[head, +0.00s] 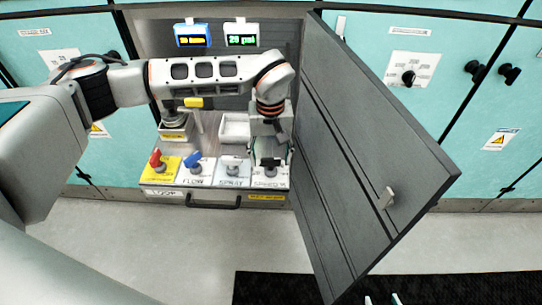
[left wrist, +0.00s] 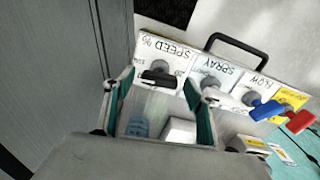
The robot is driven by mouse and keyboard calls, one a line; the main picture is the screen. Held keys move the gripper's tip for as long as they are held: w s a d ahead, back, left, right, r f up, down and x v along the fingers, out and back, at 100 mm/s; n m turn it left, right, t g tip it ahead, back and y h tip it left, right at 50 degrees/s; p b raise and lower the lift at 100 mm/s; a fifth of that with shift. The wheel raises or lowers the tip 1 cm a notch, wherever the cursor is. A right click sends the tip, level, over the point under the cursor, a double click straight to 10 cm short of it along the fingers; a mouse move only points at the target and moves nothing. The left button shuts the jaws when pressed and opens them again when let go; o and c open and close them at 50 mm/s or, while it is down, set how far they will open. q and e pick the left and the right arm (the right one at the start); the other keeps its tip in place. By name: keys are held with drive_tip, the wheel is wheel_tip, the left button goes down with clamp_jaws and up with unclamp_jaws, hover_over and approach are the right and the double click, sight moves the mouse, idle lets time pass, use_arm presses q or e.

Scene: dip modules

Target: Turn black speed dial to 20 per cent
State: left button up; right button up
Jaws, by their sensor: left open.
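The black speed dial (left wrist: 160,78) is on a white plate (left wrist: 158,45) marked SPEED % at the top of the left wrist view. In the head view its plate (head: 270,183) is at the right end of the drawer's row, with the dial mostly hidden by my gripper. My left gripper (head: 273,157) is over it, pointing down. In the left wrist view the left gripper (left wrist: 158,88) is open, with a finger to either side of the dial and gaps visible. Two pale tips, apparently my right gripper (head: 382,299), show at the bottom edge.
Spray (head: 232,163), blue flow (head: 193,160) and red (head: 156,160) knobs stand left of the speed dial. An open grey door (head: 365,150) stands close on the right. Two displays (head: 193,36) (head: 241,35) hang behind. A white tray (head: 234,128) lies behind the knobs.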

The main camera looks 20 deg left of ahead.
use_arm(q)
drive_tip(key=c, duration=1.1)
drive_tip(key=shift+c, duration=0.2)
